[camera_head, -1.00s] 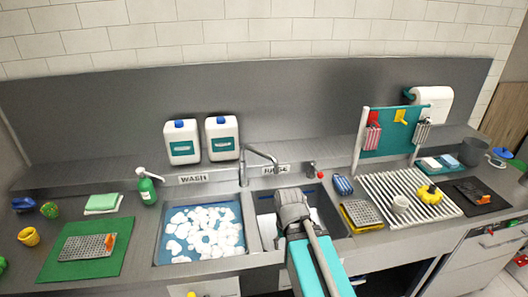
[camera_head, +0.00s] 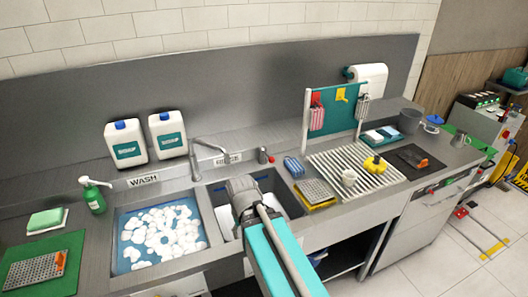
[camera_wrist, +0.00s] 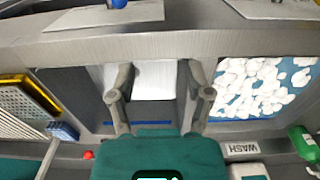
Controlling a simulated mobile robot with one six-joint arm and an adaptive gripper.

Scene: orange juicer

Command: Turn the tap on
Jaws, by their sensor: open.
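The tap (camera_head: 195,160) is a grey metal spout rising behind the two sinks, bent to the right over the rear of the rinse basin. A small red-topped lever (camera_head: 264,155) stands on the ledge to its right; a red knob (camera_wrist: 88,155) shows at the lower left of the wrist view. My gripper (camera_wrist: 159,80) is open and empty, its two fingers spread above the rinse basin (camera_wrist: 155,78). In the head view my arm covers part of that basin and hides the fingertips. The gripper is apart from the tap and lever.
The wash basin (camera_head: 118,262) with white foam lies left of the rinse basin. A green soap bottle (camera_head: 94,198) and two white jugs (camera_head: 126,143) stand behind it. A blue brush (camera_head: 294,167), sponge tray (camera_head: 315,192) and drying rack (camera_head: 330,165) lie right of the lever.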

